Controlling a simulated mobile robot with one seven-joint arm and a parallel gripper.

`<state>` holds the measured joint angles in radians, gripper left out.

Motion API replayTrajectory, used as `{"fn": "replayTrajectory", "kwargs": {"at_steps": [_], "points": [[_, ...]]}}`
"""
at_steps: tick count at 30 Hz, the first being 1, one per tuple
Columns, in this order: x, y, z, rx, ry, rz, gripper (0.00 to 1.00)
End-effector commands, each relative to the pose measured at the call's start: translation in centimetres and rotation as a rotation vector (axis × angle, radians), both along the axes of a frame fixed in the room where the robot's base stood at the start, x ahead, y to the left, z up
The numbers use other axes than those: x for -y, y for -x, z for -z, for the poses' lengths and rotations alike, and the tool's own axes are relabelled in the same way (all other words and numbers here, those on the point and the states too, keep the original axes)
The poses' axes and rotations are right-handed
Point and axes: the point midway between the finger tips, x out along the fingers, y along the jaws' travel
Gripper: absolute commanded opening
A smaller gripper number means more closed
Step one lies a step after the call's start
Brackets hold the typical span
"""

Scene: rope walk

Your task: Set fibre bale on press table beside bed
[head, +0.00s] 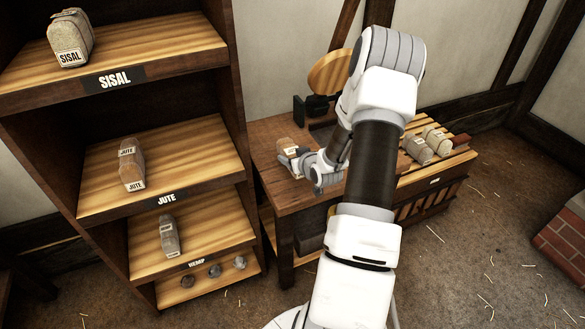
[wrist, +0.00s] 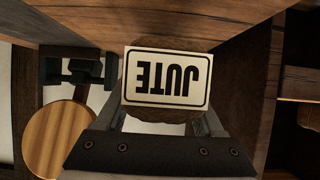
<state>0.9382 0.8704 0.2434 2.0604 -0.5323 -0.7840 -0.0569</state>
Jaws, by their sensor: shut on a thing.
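A brown fibre bale (head: 288,148) with a white label is in my gripper (head: 302,160), over the left part of the wooden press table (head: 300,196). In the wrist view the label on the bale (wrist: 160,127) reads JUTE upside down, and the fingers of my gripper (wrist: 164,116) are shut on its sides. I cannot tell whether the bale touches the tabletop. The dark press bed (head: 322,132) lies to the right of the bale, partly hidden behind my arm.
A round wooden disc (head: 330,72) stands above a dark bracket (head: 301,110) behind the table. A slatted crate (head: 433,178) with several grey bales is at right. The left shelf unit (head: 240,130) has SISAL, JUTE and HEMP levels holding bales. Bricks (head: 562,235) stand far right.

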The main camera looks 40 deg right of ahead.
Motion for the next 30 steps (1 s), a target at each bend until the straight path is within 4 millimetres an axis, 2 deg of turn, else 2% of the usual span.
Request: {"fn": "replayTrajectory", "kwargs": {"at_steps": [9,20,21,26,30], "points": [[0.0,0.0,4.0,0.0,-0.001,0.002,0.0],[0.0,0.0,4.3,0.001,0.001,0.001,0.0],[0.0,0.0,4.3,0.0,0.0,0.001,0.71],[0.0,0.0,4.2,0.0,0.0,0.001,1.0],[0.0,0.0,4.2,0.0,0.0,0.001,1.0]]}}
